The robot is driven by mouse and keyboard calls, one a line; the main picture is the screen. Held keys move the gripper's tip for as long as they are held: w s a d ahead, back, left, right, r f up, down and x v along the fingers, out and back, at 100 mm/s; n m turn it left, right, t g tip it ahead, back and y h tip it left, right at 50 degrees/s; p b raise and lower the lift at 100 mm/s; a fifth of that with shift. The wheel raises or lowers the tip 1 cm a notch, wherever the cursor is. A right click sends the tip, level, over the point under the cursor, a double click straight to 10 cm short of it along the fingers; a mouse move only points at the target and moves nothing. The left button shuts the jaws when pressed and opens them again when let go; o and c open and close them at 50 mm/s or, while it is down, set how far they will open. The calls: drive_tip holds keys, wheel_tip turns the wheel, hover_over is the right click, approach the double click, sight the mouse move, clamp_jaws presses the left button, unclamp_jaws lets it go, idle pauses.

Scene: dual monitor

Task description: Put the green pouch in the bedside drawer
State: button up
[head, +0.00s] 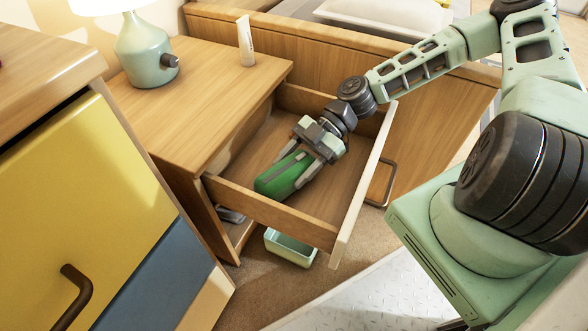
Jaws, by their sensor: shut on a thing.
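The green pouch (283,175) is between the fingers of my gripper (302,170), which is shut on it. My gripper reaches down from the upper right, over the open bedside drawer (268,212). The pouch is within the drawer's outline, near its front-left wall in the picture. I cannot tell whether it touches the drawer floor. The drawer is pulled out from the wooden bedside table (205,95), and the visible part of its floor is otherwise bare.
A green lamp (146,52) and a white tube (245,42) stand on the bedside table. A pale green bin (290,248) sits on the floor below the drawer. A cabinet with a yellow front (90,205) stands at left. The wooden bed frame (430,130) is behind the drawer.

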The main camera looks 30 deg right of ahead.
sight(306, 154)
drive_tip(key=o, duration=1.3)
drive_tip(key=shift+f, duration=0.15)
drive_tip(key=shift+c, duration=0.2)
drive_tip(key=shift+w+d+r+p, duration=0.1)
drive_tip(key=shift+d+r+p, duration=0.2)
drive_tip(key=shift+r, duration=0.1)
drive_tip(key=p+v, duration=0.2)
drive_tip(key=v, duration=0.4)
drive_tip(key=shift+d, duration=0.4)
drive_tip(key=shift+r, duration=0.1)
